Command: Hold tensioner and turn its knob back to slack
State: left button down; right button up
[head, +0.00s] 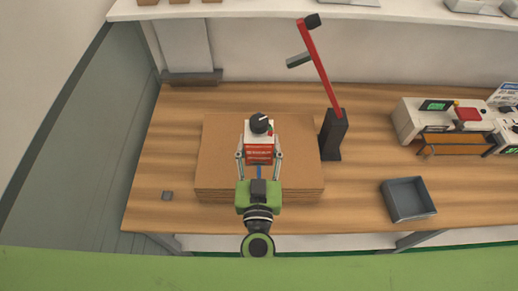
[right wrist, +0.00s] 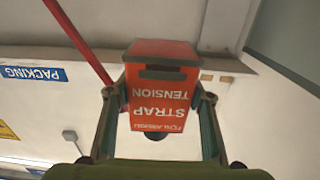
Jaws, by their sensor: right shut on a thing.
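The tensioner (head: 258,142) is a small red and white box with a black knob (head: 260,123) at its far end in the head view. It is over the middle of a flat brown cardboard stack (head: 216,165). My right gripper (head: 259,155) is shut on the tensioner, one finger along each side. In the right wrist view the tensioner (right wrist: 158,100) shows its red face with upside-down "STRAP TENSION" lettering between the fingers. A white pointer mark shows on the knob; its exact setting is too small to read. My left gripper is not in view.
A red lever arm on a black stand (head: 334,135) stands just right of the stack. A grey open tray (head: 408,200) and a machine with a red button (head: 440,118) are farther right.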

jog(key=shift+w+r, duration=0.15)
jog(key=shift+w, duration=2.05)
jog(key=shift+f+b, duration=0.6)
jog(key=shift+f, duration=0.4)
jog(key=shift+f, duration=0.35)
jog(key=shift+f+b, duration=0.6)
jog(key=shift+f, duration=0.05)
jog(key=shift+f+b, duration=0.4)
jog(key=shift+f, duration=0.3)
jog(key=shift+f, duration=0.3)
jog(key=shift+f+b, duration=0.65)
jog(key=shift+f, duration=0.05)
jog(key=shift+f+b, duration=1.3)
jog(key=shift+f, duration=0.75)
jog(key=shift+f, duration=0.35)
